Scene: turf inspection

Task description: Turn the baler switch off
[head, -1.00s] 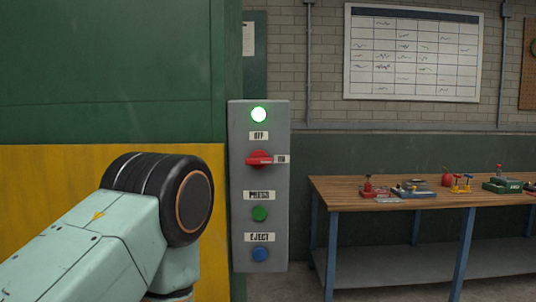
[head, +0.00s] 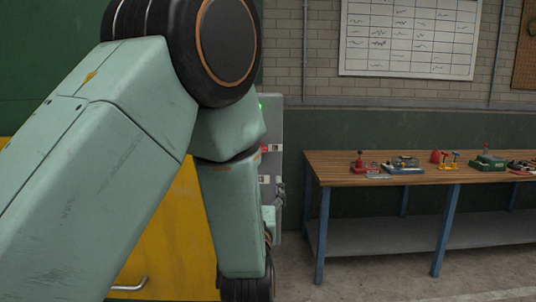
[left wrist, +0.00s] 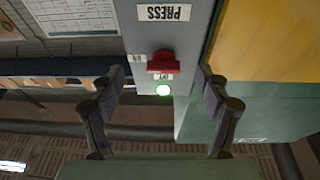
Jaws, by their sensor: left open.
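The grey control panel (head: 275,125) is mostly hidden behind my left arm in the head view; only its right edge and a bit of its green light show. In the left wrist view the panel (left wrist: 152,32) appears upside down. Its red switch (left wrist: 165,62) has its handle lying crosswise toward the ON label (left wrist: 137,58). The OFF label is partly covered by the switch, and the green light (left wrist: 163,90) is lit. My left gripper (left wrist: 158,80) is open, its fingers to either side of the switch; I cannot tell the remaining distance. My right gripper is not in view.
The PRESS label (left wrist: 164,12) is near the switch. A yellow and green machine (head: 165,225) stands beside the panel. A wooden workbench (head: 335,168) with several small tools stands at the right. A chart (head: 410,38) hangs on the brick wall.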

